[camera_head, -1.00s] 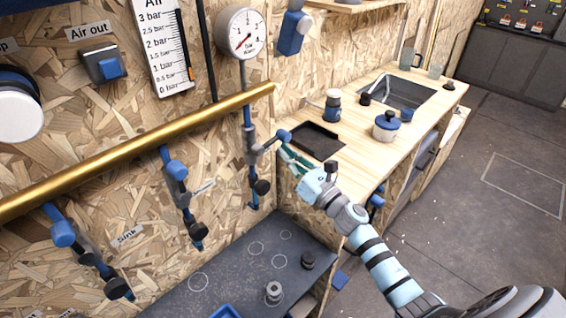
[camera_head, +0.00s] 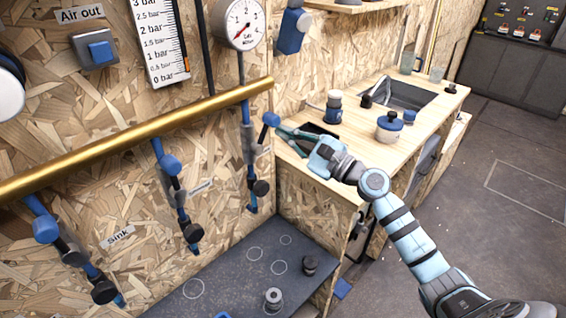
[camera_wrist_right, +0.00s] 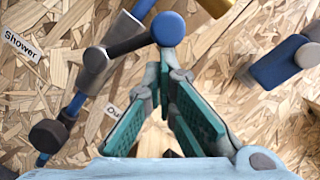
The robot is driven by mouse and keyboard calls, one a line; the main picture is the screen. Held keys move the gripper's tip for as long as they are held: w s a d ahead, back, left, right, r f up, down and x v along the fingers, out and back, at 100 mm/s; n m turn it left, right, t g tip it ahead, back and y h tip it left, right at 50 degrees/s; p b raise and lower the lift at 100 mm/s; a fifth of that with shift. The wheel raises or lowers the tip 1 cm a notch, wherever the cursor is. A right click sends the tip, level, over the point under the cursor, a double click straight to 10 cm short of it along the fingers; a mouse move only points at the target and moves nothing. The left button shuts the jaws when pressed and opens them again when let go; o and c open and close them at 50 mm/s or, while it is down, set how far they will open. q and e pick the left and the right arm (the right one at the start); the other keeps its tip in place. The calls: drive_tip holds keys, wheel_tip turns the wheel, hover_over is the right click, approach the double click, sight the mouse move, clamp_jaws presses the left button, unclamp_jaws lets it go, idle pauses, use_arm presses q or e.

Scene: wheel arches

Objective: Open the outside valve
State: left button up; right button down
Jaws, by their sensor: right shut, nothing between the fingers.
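The outside valve (camera_head: 250,150) is the rightmost one under the brass pipe, on the wood-chip wall. Its lever ends in a blue knob (camera_head: 270,119), sticking out to the upper right of the valve body. The knob (camera_wrist_right: 168,28) and dark lever (camera_wrist_right: 128,43) also show in the right wrist view, with a label reading "Ou", its rest hidden. My right gripper (camera_head: 283,131) is shut and empty, its teal fingertips (camera_wrist_right: 165,62) just below the knob; they touch it or nearly so. My left gripper is not in view.
The brass pipe (camera_head: 130,138) runs above the valves. Two more valves, the middle one (camera_head: 175,190) and the left one (camera_head: 75,250), hang to the left. A wooden counter (camera_head: 350,150) with a black tray lies behind my right arm. A dark shelf (camera_head: 225,285) is below.

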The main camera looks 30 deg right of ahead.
drive_tip(key=shift+s+a+r+n+g+y+b, duration=0.1)
drive_tip(key=shift+a+r+n+g+y+b, duration=0.2)
drive_tip(key=shift+n, duration=0.7)
drive_tip(key=shift+s+a+r+n+g+h+b, duration=0.15)
drive_tip(key=shift+a+r+n+g, duration=0.25)
drive_tip(key=shift+n, duration=0.6)
drive_tip(key=shift+s+a+r+n+g+y+b, duration=0.1)
drive_tip(key=shift+a+r+n+y, duration=0.25)
drive_tip(key=shift+n, duration=0.65)
drive_tip(key=shift+d+r, duration=0.1)
drive_tip(key=shift+d, duration=0.1)
